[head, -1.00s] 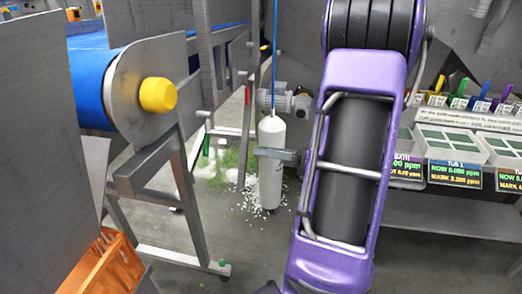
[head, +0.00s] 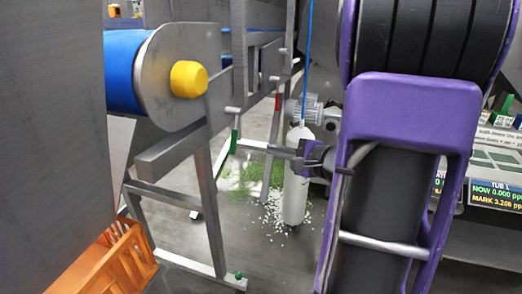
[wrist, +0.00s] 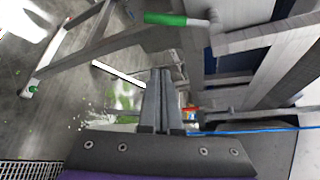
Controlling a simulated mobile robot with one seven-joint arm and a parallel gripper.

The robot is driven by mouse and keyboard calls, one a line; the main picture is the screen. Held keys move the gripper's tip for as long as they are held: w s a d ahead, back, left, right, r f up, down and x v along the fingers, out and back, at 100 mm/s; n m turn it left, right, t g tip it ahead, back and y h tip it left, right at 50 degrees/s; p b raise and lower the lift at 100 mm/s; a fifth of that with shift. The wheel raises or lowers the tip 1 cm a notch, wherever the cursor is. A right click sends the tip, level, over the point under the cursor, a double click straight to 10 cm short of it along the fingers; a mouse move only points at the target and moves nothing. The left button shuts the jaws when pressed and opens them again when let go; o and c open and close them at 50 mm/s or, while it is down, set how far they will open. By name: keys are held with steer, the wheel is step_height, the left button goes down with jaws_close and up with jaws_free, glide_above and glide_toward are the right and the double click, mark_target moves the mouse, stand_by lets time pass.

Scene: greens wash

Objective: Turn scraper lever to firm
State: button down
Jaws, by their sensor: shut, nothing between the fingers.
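A lever with a green handle (head: 234,141) hangs down from a pivot on the conveyor's grey frame in the head view. In the wrist view its green handle (wrist: 165,18) lies across the top. A second lever with a red handle (head: 277,101) sits further back on the frame; its red part (wrist: 190,109) shows small beside my fingers in the wrist view. No label tells which is the scraper lever. My gripper (head: 270,151) is shut and empty, pointing left, to the right of the green handle and apart from it. In the wrist view my gripper (wrist: 160,71) points up, below the green handle.
The blue conveyor belt (head: 120,72) with a yellow roller cap (head: 188,79) stands left, on grey legs (head: 208,215). A white cylinder (head: 295,200) stands behind my gripper, among spilled white bits and greens. An orange crate (head: 115,265) is lower left. Tub displays (head: 494,196) are right.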

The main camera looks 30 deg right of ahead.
mark_target(233, 144)
steer(key=w+a, duration=0.5)
steer(key=w, duration=0.1)
steer(key=shift+w+a+f, duration=0.15)
steer(key=shift+w+a, duration=0.05)
steer(key=shift+a, duration=0.1)
steer(key=r+m+g+p, duration=0.1)
steer(key=p, duration=0.1)
steer(key=s+a+r+m+g+y+p, duration=0.1)
steer(key=p, duration=0.2)
steer(key=shift+s+a, duration=0.25)
steer(key=shift+s+a+m+p, duration=0.15)
steer(key=shift+a+m+p, duration=0.05)
steer(key=shift+m+p, duration=0.4)
steer(key=shift+f, duration=0.1)
